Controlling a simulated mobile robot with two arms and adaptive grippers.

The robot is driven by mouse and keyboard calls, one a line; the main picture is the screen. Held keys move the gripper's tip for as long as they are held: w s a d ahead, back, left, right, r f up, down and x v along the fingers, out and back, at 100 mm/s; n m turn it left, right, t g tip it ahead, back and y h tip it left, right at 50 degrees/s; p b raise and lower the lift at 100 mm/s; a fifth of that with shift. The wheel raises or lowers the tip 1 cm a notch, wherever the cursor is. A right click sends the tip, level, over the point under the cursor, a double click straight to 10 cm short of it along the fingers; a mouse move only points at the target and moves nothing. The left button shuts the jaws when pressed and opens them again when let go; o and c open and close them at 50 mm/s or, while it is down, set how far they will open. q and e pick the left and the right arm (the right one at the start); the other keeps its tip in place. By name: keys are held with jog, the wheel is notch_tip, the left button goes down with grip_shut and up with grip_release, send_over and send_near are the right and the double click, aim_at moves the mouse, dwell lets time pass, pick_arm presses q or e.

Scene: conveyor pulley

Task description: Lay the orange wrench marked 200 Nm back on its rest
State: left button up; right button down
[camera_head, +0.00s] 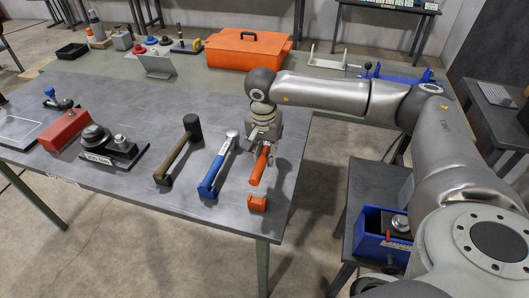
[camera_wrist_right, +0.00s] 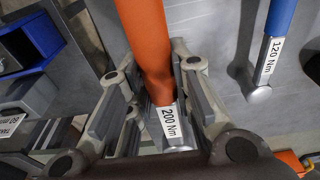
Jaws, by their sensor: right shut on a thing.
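The orange wrench (camera_head: 261,166) is held in my right gripper (camera_head: 262,138) near its head end, with the handle pointing towards the front edge of the table. In the right wrist view the wrench (camera_wrist_right: 147,40) runs between the two fingers, and its white label (camera_wrist_right: 172,125) reads 200 Nm. A small orange block, seemingly its rest (camera_head: 257,203), stands on the table just in front of the handle's end. A small gap shows between them in the head view; I cannot tell the height. My left gripper is not in view.
A blue wrench (camera_head: 215,170), marked 120 Nm in the right wrist view (camera_wrist_right: 280,20), lies close to the left. A mallet (camera_head: 178,152) lies beyond it. A blue bin (camera_head: 376,237) stands right of the table (camera_head: 110,200). An orange case (camera_head: 250,47) is behind.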

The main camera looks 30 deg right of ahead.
jog(key=shift+s, duration=0.1)
jog(key=shift+f+b, duration=0.55)
jog(key=shift+b, duration=0.1)
jog(key=shift+f+b, duration=1.9)
jog(key=shift+f, duration=0.5)
jog(key=shift+f+b, duration=0.9)
jog(key=shift+f, duration=0.05)
jog(key=c, duration=1.2)
grip_release()
jog(key=shift+s, duration=0.1)
